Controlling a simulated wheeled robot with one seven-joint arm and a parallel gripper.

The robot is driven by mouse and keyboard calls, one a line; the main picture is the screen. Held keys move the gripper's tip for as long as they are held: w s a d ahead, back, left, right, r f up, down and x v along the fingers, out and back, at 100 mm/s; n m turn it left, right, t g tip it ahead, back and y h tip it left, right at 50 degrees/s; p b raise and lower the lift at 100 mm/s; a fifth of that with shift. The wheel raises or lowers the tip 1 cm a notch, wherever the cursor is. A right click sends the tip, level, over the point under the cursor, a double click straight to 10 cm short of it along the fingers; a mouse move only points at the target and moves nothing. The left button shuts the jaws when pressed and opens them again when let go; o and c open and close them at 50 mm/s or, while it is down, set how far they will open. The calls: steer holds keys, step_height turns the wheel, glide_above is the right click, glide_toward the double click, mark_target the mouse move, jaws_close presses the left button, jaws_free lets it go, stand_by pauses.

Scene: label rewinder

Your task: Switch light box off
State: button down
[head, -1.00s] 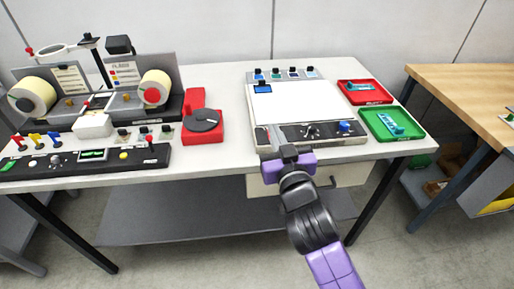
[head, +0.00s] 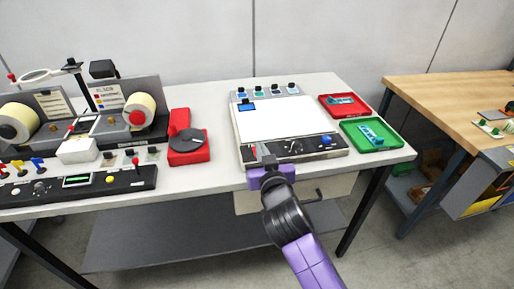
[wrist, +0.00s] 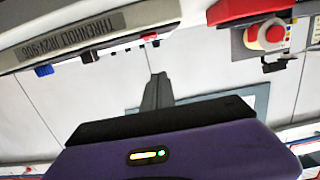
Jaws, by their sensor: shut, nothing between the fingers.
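The light box (head: 290,118) is a white panel on the table, right of centre in the head view. Its dark front control strip (head: 310,146) carries a black knob (head: 294,146) and a blue knob (head: 326,140). My gripper (head: 268,158) is at the left part of this front strip and hides some of it. In the wrist view my gripper (wrist: 157,90) is shut and empty, with its fingertips below a light box front edge that bears lettering and a small lit red spot (wrist: 149,37). I cannot tell whether the fingers touch the box.
A red base with a dark dial (head: 188,140) stands left of the light box. A red tray (head: 343,106) and a green tray (head: 371,134) lie to its right. The label rewinder (head: 85,120) fills the left of the table. The floor in front is clear.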

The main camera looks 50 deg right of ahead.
steer(key=p+x, duration=0.1)
steer(key=x, duration=0.4)
steer(key=shift+w+d+r, duration=0.1)
steer(key=shift+w+r, duration=0.05)
steer(key=shift+f, duration=2.15)
steer(key=shift+r+p, duration=0.15)
steer(key=shift+p, duration=0.5)
steer(key=shift+f+b, duration=0.25)
steer(key=shift+b, duration=0.1)
steer(key=r+p, duration=0.2)
steer(key=r, duration=0.1)
steer(key=r+p, duration=0.1)
steer(key=r, duration=0.1)
steer(key=shift+w+d+r+p, duration=0.1)
steer(key=shift+w+d+p, duration=0.1)
steer(key=shift+w+p, duration=0.15)
steer(key=shift+s+a+f+b, duration=0.15)
steer(key=shift+s+a+b, duration=0.15)
steer(key=shift+s+b, duration=0.15)
steer(key=shift+s+a+f+b, duration=0.2)
steer(key=shift+s+a+b, duration=0.1)
steer(key=shift+s, duration=0.2)
steer(key=s+a+r+b, duration=0.1)
steer(key=s+a+r, duration=0.2)
steer(key=s, duration=0.3)
steer(key=shift+a, duration=0.55)
